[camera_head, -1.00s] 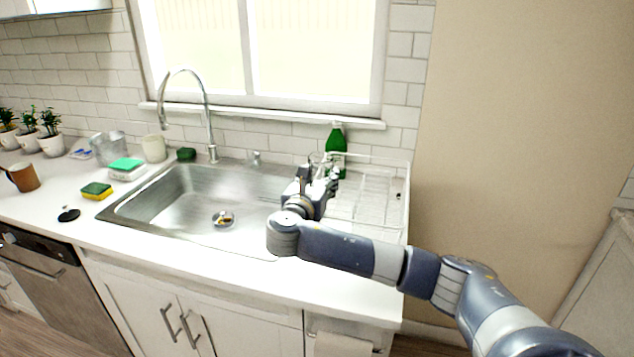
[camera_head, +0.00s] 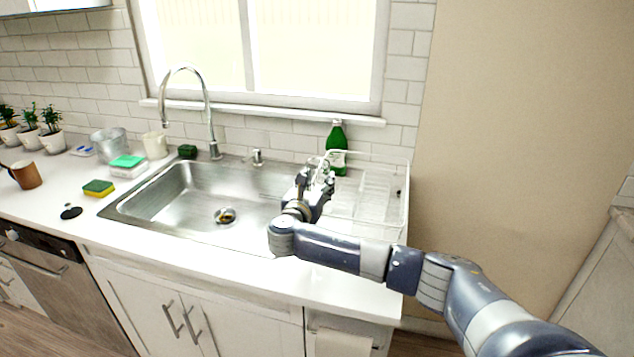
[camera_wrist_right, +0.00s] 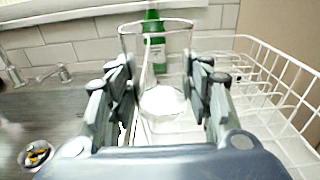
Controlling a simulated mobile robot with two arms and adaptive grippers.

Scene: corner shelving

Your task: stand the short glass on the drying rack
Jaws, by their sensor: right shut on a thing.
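The short glass is clear and see-through. In the right wrist view the glass (camera_wrist_right: 163,102) sits between the fingers of my right gripper (camera_wrist_right: 160,92), its rim above them and its round base lower down. In the head view my right gripper (camera_head: 318,180) is shut on it over the left part of the drying rack. The drying rack (camera_head: 372,205) is a white wire frame right of the sink; it also shows in the right wrist view (camera_wrist_right: 268,75). I cannot tell whether the glass touches the rack. My left gripper is not in view.
A green bottle (camera_head: 337,148) stands behind the gripper, close to the rack's back. The sink (camera_head: 170,205) with its tall faucet (camera_head: 207,110) is to the left. Sponges, cups and plants stand far left.

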